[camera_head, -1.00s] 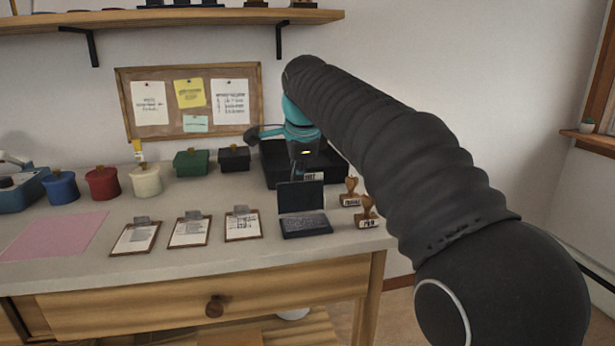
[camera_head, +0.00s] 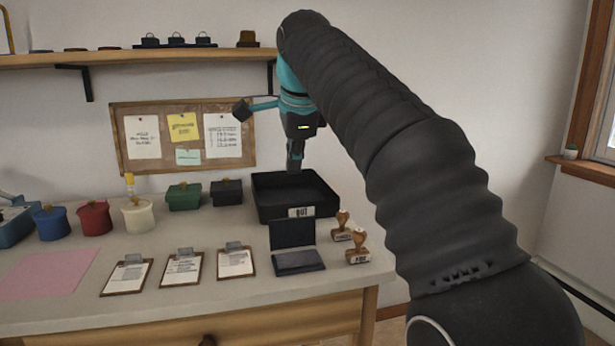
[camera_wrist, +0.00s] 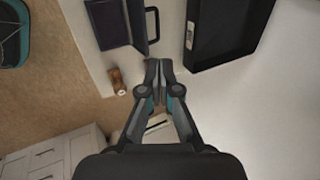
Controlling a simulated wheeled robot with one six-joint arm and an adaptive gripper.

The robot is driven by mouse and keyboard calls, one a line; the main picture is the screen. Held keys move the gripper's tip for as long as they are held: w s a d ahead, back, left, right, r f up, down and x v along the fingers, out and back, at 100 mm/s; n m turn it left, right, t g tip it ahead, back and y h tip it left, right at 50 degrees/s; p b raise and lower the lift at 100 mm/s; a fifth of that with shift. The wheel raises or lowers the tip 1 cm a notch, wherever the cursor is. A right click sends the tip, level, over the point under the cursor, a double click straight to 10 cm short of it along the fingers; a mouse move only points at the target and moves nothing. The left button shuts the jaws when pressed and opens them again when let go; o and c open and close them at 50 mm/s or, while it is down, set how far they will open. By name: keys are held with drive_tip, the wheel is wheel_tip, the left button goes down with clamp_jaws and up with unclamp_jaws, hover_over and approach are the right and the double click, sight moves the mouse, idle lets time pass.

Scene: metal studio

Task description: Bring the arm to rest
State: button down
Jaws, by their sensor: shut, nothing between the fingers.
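My gripper (camera_head: 295,163) hangs from my raised arm over the back of the table, above the black tray with a white label. In the wrist view my gripper (camera_wrist: 159,68) points ahead with its two fingers together and nothing between them. The black tray (camera_head: 262,213) stands below it; it shows at the upper right of the wrist view (camera_wrist: 205,63). My arm's black sleeve crosses the right half of the head view and hides part of the wall and the table's right end.
An open black ink pad (camera_head: 298,262) and two wooden stamps (camera_head: 357,254) sit before the tray. Several clipboards (camera_head: 183,270), a pink sheet (camera_head: 45,274), lidded pots (camera_head: 95,218) and boxes (camera_head: 184,196) stand to the left. A wall shelf (camera_head: 150,57) runs above a corkboard (camera_head: 128,166).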

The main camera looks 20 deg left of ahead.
wheel_tip(320, 180, down, 6)
drive_tip(key=w+a+n, duration=0.2)
drive_tip(key=n, duration=0.5)
drive_tip(key=s+d+f+n, duration=0.1)
drive_tip(key=d+f, duration=0.1)
drive_tip(key=s+d+f+n, duration=0.1)
drive_tip(key=d+f+n, duration=0.1)
drive_tip(key=d, duration=0.1)
drive_tip(key=s+d+f+n, duration=0.1)
drive_tip(key=d+f+n, duration=0.1)
drive_tip(key=d+f, duration=0.1)
drive_tip(key=shift+s+g, duration=0.3)
drive_tip(key=s+d+f+h, duration=0.1)
drive_tip(key=s+d+f, duration=0.4)
drive_tip(key=d, duration=0.5)
drive_tip(key=s+d+f+t, duration=0.1)
drive_tip(key=s+d+f, duration=0.3)
drive_tip(key=s+d, duration=0.6)
drive_tip(key=s+d+f+h, duration=0.1)
drive_tip(key=s+d+f, duration=0.4)
drive_tip(key=s+d, duration=0.3)
drive_tip(key=shift+d+f+t+h, duration=0.3)
drive_tip(key=shift+d, duration=0.75)
